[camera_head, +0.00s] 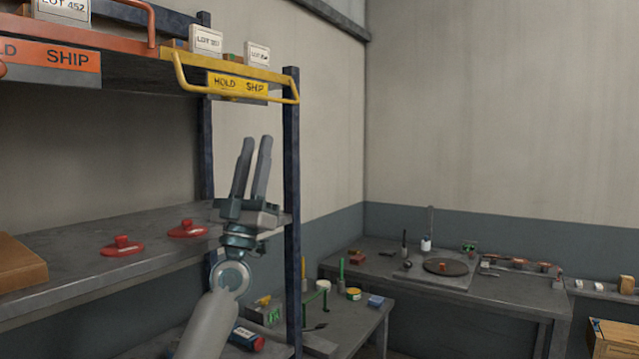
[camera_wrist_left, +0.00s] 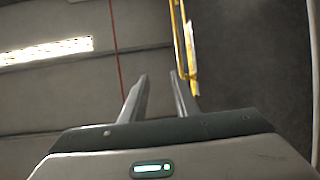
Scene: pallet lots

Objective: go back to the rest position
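My left gripper (camera_head: 252,168) is raised in front of the shelf's right end, its two fingers pointing up. The fingers are apart with nothing between them. In the left wrist view the fingers (camera_wrist_left: 160,98) are also apart and empty, with the ceiling and a yellow rail (camera_wrist_left: 186,45) beyond them. In the head view the yellow rail (camera_head: 235,92) with a HOLD SHIP label is above the fingertips, apart from them in the picture. My right gripper is in neither view.
Two red lidded discs (camera_head: 122,247) (camera_head: 187,229) lie on the middle shelf (camera_head: 70,265), left of my gripper. White LOT boxes (camera_head: 206,39) stand on the upper shelf. A dark blue post (camera_head: 291,150) is close on the right. Cluttered workbenches (camera_head: 490,292) stand behind.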

